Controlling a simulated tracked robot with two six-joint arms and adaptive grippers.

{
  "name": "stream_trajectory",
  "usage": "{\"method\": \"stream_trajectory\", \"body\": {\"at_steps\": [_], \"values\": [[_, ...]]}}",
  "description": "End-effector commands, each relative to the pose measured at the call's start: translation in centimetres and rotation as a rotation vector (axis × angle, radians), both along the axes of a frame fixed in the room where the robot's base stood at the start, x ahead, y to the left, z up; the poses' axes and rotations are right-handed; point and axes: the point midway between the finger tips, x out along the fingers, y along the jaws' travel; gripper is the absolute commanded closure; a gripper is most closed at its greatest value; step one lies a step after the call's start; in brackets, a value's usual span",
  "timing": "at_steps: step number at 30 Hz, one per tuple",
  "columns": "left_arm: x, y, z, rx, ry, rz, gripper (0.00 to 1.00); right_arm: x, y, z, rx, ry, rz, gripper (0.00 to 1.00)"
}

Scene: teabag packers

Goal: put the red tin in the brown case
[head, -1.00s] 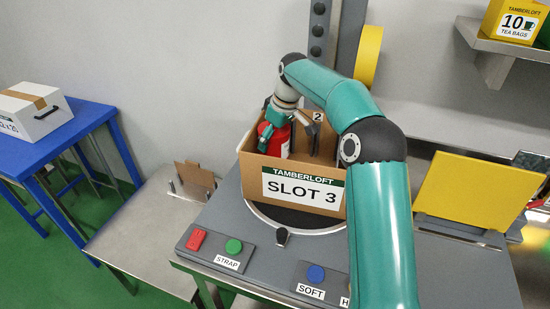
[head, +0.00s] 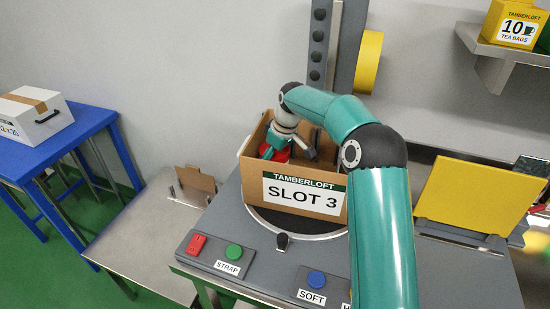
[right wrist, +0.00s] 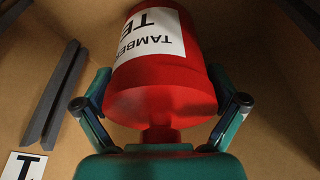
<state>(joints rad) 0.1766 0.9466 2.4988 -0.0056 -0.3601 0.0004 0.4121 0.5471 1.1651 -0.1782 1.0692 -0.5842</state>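The brown case (head: 340,205), an open carton with a SLOT 3 label, sits upright on the round plate of the grey bench. My right gripper (head: 288,152) reaches down inside it at its left part. The red tin (head: 282,156) is inside the case, mostly hidden by the front wall and the gripper. In the right wrist view the tin (right wrist: 160,95) has a white label, and the gripper's two fingers press on opposite sides of it. Whether the tin touches the case floor cannot be told. My left gripper is out of view.
Dark dividers (right wrist: 52,98) stand inside the case beside the tin. A yellow panel (head: 475,195) stands at right. Red, green and blue buttons (head: 316,275) line the bench front. A blue table (head: 75,140) with a white box (head: 32,115) is at left.

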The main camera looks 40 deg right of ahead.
Motion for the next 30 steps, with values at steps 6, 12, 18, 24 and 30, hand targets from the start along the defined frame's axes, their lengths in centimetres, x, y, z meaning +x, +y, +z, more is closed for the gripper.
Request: {"method": "stream_trajectory", "body": {"at_steps": [6,12,18,24,30], "values": [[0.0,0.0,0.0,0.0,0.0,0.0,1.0,0.0,0.0,0.0,0.0,0.0,0.0,0.0],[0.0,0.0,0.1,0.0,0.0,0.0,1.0,-0.1,0.0,0.5,0.0,0.0,0.0,0.0],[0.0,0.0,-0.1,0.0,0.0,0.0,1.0,-0.7,-0.2,3.0,-0.002,-0.004,-0.001,0.0],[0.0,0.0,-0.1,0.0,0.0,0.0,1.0,-1.8,-0.4,7.0,-0.001,-0.004,-0.001,0.0],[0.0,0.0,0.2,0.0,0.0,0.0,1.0,-2.7,-0.6,10.3,0.0,-0.002,-0.001,0.0]]}}
